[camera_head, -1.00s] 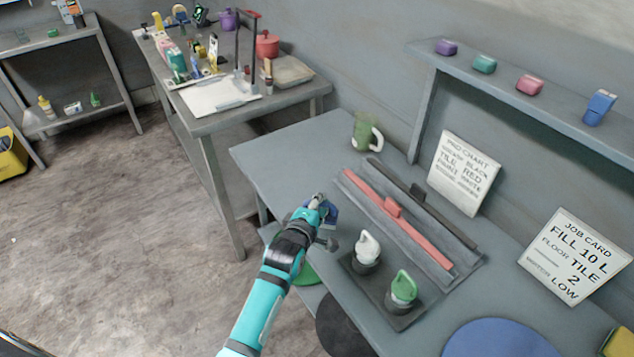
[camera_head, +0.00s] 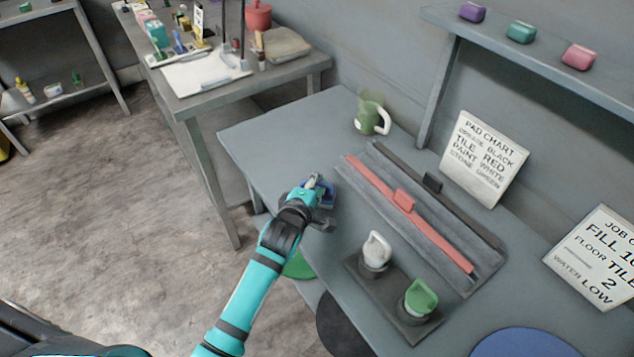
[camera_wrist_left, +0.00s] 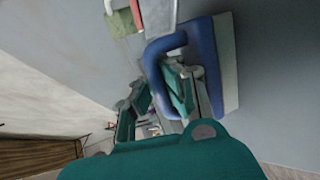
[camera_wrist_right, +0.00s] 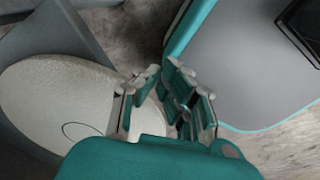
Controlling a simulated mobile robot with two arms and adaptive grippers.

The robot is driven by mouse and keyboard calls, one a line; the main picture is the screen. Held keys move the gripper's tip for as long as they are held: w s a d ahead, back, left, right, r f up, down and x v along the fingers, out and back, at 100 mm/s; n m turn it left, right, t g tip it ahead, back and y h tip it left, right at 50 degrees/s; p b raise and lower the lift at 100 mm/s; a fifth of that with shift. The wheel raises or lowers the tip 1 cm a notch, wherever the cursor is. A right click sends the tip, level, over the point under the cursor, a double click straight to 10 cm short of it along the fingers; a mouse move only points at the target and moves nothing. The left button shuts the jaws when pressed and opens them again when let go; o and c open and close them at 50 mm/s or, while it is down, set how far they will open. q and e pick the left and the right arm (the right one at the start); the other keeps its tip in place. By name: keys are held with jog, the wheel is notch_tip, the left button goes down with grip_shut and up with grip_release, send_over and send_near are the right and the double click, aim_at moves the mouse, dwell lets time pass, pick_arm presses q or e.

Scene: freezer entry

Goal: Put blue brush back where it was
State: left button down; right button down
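The blue brush (camera_head: 328,192) has a loop handle and a pale flat base. In the left wrist view the brush (camera_wrist_left: 202,55) stands out against the grey table, base facing right. My left gripper (camera_head: 316,184) is at its handle, over the left part of the table (camera_head: 270,135). In the left wrist view the handle bar sits between the fingers of the gripper (camera_wrist_left: 155,85). I cannot tell whether the base touches the table. My right gripper (camera_wrist_right: 162,85) shows only in its wrist view, empty, with its fingers somewhat apart.
A grey holder with a red bar (camera_head: 435,235) lies right of the brush. A dark tray (camera_head: 405,325) carries white-topped and green-topped items. A shelf (camera_head: 500,45) holds coloured blocks. Clear table lies left of the mug.

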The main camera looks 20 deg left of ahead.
pick_arm(q)
jog(key=shift+s, duration=0.25)
jog(key=c, duration=1.5)
grip_release()
jog(key=shift+f, duration=0.1)
jog(key=shift+r, duration=0.2)
jog(key=shift+s, duration=0.3)
jog(key=v, duration=1.1)
jog(key=shift+s+d+r+b, duration=0.1)
jog(key=shift+s+r+b, duration=0.05)
jog(key=shift+b, duration=0.2)
pick_arm(e)
jog(key=shift+w+a+f, duration=0.1)
jog(key=shift+a+f, duration=0.1)
jog(key=shift+f, duration=0.15)
